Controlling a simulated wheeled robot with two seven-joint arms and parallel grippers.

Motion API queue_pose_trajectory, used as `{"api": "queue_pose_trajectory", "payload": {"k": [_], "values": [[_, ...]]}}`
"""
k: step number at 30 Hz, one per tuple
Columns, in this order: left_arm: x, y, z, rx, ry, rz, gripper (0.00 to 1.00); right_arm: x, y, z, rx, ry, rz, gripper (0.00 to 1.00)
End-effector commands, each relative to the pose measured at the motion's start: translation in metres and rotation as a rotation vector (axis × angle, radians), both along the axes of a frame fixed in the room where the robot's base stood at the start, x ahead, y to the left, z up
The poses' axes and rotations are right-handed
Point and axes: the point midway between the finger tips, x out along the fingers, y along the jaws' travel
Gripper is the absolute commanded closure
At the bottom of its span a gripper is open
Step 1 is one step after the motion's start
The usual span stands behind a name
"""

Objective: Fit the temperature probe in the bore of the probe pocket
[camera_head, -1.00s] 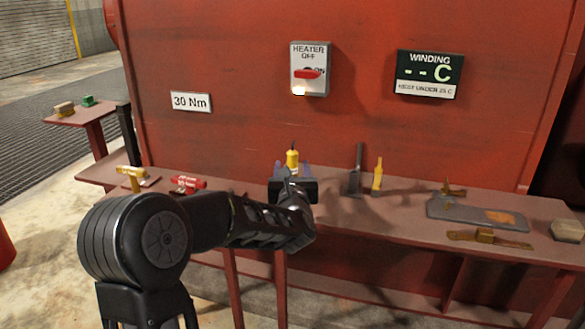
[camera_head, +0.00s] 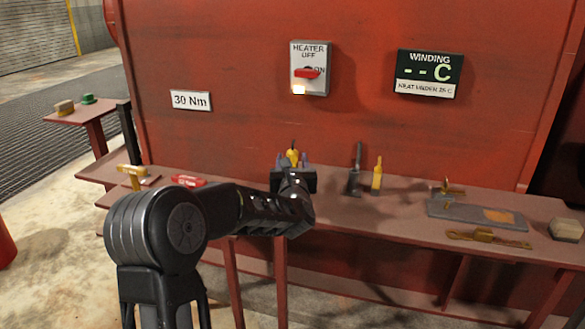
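A small yellow piece with a dark tip (camera_head: 293,155), likely the temperature probe, stands at the back of the bench. My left gripper (camera_head: 292,161) is at it, with one finger on each side. The fingers look apart, with a small gap beside the yellow piece; its lower part is hidden behind the gripper. A dark upright fitting (camera_head: 354,177) stands to the right on the bench; I cannot tell whether it is the probe pocket, and no bore shows. My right gripper is not in view.
A yellow bottle-like item (camera_head: 377,174) stands right of the dark fitting. A grey plate (camera_head: 460,211), a brass tool (camera_head: 488,237) and a beige block (camera_head: 566,230) lie further right. A red tag (camera_head: 188,180) and yellow T-shaped piece (camera_head: 131,176) are left. The red wall rises behind.

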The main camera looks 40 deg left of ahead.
Motion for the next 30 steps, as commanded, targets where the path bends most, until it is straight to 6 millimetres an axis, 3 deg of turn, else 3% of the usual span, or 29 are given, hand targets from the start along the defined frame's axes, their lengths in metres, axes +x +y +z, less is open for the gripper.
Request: {"api": "queue_pose_trajectory", "payload": {"k": [17, 30], "values": [[0.0, 0.0, 0.0001, 0.0, 0.0, 0.0, 1.0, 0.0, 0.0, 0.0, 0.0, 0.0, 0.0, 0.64], [0.0, 0.0, 0.002, 0.001, -0.001, 0.0, 1.0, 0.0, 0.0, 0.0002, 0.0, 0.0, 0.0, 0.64]]}}
